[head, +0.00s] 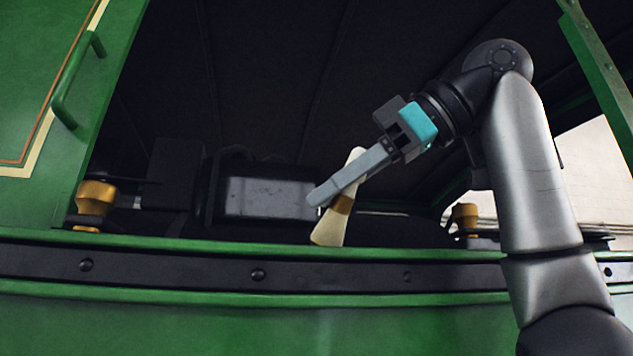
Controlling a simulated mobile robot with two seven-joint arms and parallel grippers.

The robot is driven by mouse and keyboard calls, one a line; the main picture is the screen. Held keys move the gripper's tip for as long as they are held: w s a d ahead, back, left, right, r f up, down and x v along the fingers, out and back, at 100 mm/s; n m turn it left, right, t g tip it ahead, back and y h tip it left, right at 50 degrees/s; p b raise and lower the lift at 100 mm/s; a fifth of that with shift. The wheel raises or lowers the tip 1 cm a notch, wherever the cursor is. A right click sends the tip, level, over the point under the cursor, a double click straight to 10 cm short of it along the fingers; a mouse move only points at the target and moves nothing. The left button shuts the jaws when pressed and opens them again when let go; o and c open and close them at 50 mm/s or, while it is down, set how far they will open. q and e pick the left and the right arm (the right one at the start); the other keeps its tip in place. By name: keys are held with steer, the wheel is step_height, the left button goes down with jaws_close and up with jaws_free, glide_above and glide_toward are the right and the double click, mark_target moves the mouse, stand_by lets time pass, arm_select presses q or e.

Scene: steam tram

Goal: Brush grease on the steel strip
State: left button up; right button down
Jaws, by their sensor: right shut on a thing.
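My right gripper (318,200) comes in from the right and is shut on a brush. The brush has a cream handle (356,155), a brass-coloured ferrule (343,204) and pale bristles (328,231). It is tilted, with the bristles pointing down and slightly left, close above the green ledge. Left of the brush is a flat grey metal face (265,197) on a dark box, which looks like the steel strip. The bristles appear right of and below it; I cannot tell whether they touch anything. No grease is clearly visible. My left gripper is not in view.
A green ledge with a dark bolted band (180,270) runs across the front. Brass-coloured fittings stand at left (94,202) and right (465,218). A green panel with a handle (78,80) is at left, a green post (600,70) at right. The dark space above is open.

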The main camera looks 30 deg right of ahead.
steer(key=shift+s+d, duration=0.2)
steer(key=shift+d, duration=0.6)
steer(key=shift+d, duration=0.1)
